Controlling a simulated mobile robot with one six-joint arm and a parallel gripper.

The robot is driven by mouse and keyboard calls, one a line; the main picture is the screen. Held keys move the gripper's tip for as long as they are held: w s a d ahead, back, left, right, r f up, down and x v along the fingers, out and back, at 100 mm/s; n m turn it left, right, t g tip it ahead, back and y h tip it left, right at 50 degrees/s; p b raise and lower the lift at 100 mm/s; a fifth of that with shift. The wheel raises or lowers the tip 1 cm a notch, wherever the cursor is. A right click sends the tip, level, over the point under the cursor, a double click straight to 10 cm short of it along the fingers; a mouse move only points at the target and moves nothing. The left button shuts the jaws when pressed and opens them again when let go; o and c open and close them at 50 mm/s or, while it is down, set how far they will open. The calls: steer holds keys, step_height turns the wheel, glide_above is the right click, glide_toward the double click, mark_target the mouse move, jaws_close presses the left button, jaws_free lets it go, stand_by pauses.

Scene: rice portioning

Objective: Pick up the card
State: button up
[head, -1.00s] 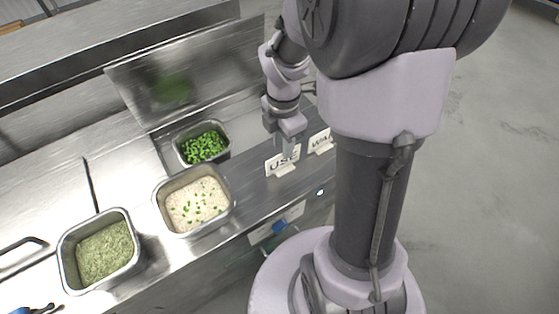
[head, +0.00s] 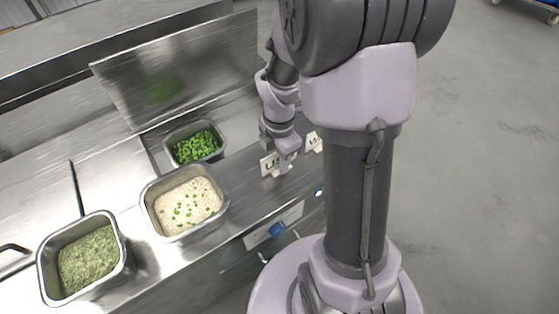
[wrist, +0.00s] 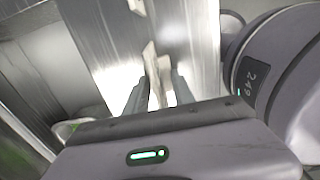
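Two small white cards stand on the steel counter in the head view. The nearer card, starting with "US" (head: 270,165), is partly covered by my gripper (head: 285,156). The other card, starting with "W" (head: 314,141), stands just right of it. In the wrist view a pale card (wrist: 151,68) shows nearly edge-on, reaching between the two fingers of my gripper (wrist: 159,88). The fingers are apart, one on each side of it, and I see no clear contact. Its lettering does not show there.
Metal pans of green pieces (head: 222,154), rice (head: 147,211) and green herbs (head: 43,276) stand left of the cards. A raised steel panel (head: 215,60) is behind. The counter's front edge lies close to the cards.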

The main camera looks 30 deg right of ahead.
steer(key=shift+f, duration=0.15)
jaws_close()
